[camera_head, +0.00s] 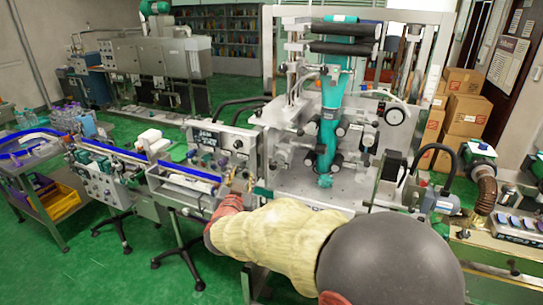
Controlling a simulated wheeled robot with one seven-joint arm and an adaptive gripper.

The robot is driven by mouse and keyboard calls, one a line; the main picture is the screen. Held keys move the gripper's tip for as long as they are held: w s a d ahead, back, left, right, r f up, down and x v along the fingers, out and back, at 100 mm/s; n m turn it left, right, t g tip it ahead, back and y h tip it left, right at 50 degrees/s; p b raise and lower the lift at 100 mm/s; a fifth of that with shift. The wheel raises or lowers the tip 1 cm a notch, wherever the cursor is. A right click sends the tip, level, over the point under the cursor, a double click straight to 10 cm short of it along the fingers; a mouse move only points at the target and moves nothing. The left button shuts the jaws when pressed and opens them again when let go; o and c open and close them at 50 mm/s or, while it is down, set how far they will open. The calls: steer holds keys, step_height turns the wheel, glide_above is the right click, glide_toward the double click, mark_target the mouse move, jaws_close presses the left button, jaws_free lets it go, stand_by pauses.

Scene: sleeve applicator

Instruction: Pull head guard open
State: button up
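The sleeve applicator (300,178) stands in the middle of the camera_head view, with dark rollers and a teal film (329,120) running down its front. A pale upright frame (267,55) rises at its left and another post (436,60) at its right. I cannot clearly make out which panel is the head guard. My arm, with a yellowish sleeve and a dark round joint, reaches in from the lower right. My gripper (240,184) is small at its far end, in front of the control box (222,140). Its fingers are too small to tell open from shut.
A conveyor with blue rails (110,150) runs in from the left to the machine. Cardboard boxes (466,110) are stacked at the right. A motor with a ribbed hose (487,190) stands on a bench at the right.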

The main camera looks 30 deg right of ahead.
mark_target(272, 168)
steer(key=d+m+g+h, duration=0.1)
steer(key=d+h, duration=0.1)
steer(key=d, duration=0.2)
steer(key=w+d+m+g+h+p, duration=0.1)
steer(key=d, duration=0.3)
steer(key=d+f+m+g+h, duration=0.1)
steer(key=d+h, duration=0.1)
steer(key=d, duration=0.1)
steer(key=shift+w+d+h+p, duration=0.3)
steer(key=shift+w+d, duration=0.05)
steer(key=shift+d, duration=0.05)
steer(key=shift+c, duration=0.8)
steer(key=c, duration=0.7)
jaws_close()
